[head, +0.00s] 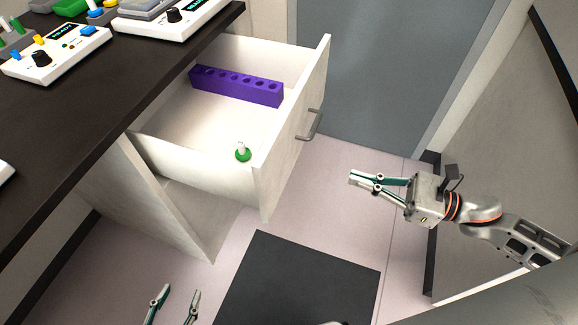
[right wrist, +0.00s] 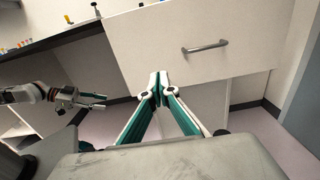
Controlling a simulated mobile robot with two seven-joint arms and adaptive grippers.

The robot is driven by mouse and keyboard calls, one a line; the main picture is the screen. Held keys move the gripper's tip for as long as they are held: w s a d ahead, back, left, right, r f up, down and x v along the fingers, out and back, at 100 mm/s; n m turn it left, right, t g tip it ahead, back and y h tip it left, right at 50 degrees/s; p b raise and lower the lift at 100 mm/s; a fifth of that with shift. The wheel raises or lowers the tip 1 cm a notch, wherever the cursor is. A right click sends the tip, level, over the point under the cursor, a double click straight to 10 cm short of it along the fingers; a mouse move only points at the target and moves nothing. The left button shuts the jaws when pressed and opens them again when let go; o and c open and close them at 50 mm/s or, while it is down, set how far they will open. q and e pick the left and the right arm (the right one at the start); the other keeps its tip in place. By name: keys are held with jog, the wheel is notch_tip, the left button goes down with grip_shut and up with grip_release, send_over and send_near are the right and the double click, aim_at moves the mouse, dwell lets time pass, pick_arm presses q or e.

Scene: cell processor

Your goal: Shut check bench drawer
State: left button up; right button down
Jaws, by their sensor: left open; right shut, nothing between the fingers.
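The white bench drawer (head: 292,140) is pulled out from under the dark benchtop. Its grey bar handle (head: 313,125) is on the front panel, and the handle also shows in the right wrist view (right wrist: 206,47). A purple rack with a row of holes (head: 236,85) and a small green and white item (head: 243,153) are in the drawer. My right gripper (head: 352,178) is shut and empty, in front of the drawer and apart from the handle; its fingertips also show in the right wrist view (right wrist: 158,78). My left gripper (head: 177,290) is open and empty, low at the bottom edge.
The dark benchtop (head: 95,115) holds white devices with knobs (head: 58,52) and small coloured parts. A black mat (head: 298,282) lies on the pale floor below the drawer. A grey door (head: 395,65) is behind. A grey panel stands at the right. Floor in front of the drawer is clear.

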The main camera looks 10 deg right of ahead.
aim_at(286, 157)
jog(key=x, duration=1.2)
jog(key=shift+w+a, duration=0.5)
jog(key=shift+a, duration=0.3)
jog(key=shift+w, duration=0.1)
